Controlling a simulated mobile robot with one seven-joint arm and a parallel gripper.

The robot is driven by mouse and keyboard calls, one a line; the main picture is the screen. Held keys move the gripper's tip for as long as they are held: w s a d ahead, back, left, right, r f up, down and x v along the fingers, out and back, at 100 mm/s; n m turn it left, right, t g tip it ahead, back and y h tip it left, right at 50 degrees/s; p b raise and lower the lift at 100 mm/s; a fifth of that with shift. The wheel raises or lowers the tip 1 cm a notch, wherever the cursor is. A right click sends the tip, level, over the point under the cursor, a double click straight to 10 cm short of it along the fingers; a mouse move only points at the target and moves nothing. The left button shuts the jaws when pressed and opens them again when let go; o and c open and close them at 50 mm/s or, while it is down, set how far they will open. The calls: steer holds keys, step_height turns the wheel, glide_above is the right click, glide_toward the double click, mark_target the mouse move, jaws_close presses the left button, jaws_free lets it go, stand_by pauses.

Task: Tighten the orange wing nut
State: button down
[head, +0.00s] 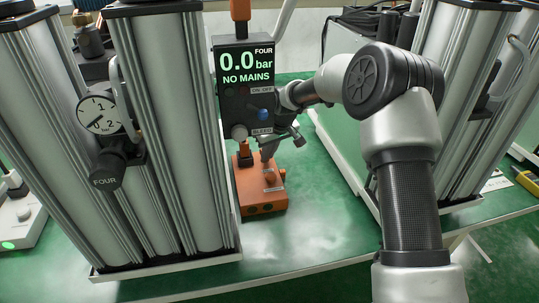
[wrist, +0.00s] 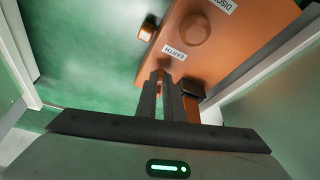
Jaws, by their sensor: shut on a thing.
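The orange wing nut (wrist: 161,78) shows only as a small orange bit between my fingertips, beside the EARTH label (wrist: 175,54) on the orange base in the wrist view. My gripper (wrist: 166,76) is shut on it, and the fingers hide most of it. In the head view my gripper (head: 267,156) reaches down to the orange base (head: 262,198), below the black display box (head: 245,75). The wing nut cannot be made out there. The display reads 0.0 bar, NO MAINS, FOUR.
A round orange knob (wrist: 197,30) and a small orange side part (wrist: 147,31) sit close to my fingers. Tall grey columns (head: 165,130) with a pressure gauge (head: 99,115) stand at the left, and more columns (head: 481,90) at the right. Green bench top (head: 310,215) is clear in front.

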steer(key=shift+a+m, duration=0.1)
steer(key=shift+m, duration=0.5)
steer(key=shift+s+h, duration=0.1)
steer(key=shift+h, duration=0.2)
steer(key=c, duration=1.9)
jaws_free()
steer(key=shift+o, duration=0.2)
steer(key=v, duration=0.7)
steer(key=shift+r+p, duration=0.2)
steer(key=shift+p, duration=0.2)
steer(key=shift+s, duration=0.1)
